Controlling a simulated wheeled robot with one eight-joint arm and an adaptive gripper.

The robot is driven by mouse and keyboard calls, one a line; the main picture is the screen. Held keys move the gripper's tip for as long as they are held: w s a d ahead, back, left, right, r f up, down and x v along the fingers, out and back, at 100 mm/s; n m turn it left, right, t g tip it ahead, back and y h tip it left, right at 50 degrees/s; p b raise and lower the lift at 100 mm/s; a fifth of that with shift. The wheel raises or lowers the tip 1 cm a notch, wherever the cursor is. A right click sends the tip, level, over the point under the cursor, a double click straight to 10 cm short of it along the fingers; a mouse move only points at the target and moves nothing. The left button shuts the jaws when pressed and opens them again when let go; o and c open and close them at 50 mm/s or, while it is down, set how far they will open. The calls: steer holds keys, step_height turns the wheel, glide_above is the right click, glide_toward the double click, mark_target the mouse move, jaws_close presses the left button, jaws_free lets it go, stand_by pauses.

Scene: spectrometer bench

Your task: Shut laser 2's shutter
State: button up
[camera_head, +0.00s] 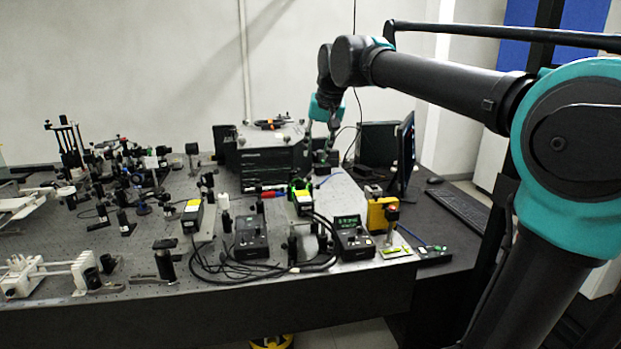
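I cannot read which laser is number 2, and the shutters are too small to make out.
The large black instrument (265,155) stands at the back. A yellow device (381,214), a monitor (405,152) and a keyboard (458,208) are at the right. Optical mounts (122,190) crowd the left. Black cables loop along the front of the bench (330,300).

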mark_target(309, 177)
steer(key=x, duration=1.1)
steer(key=shift+w+f, duration=0.1)
steer(key=shift+f, duration=0.2)
steer(key=shift+c, duration=0.6)
steer(key=shift+a, duration=0.1)
jaws_close()
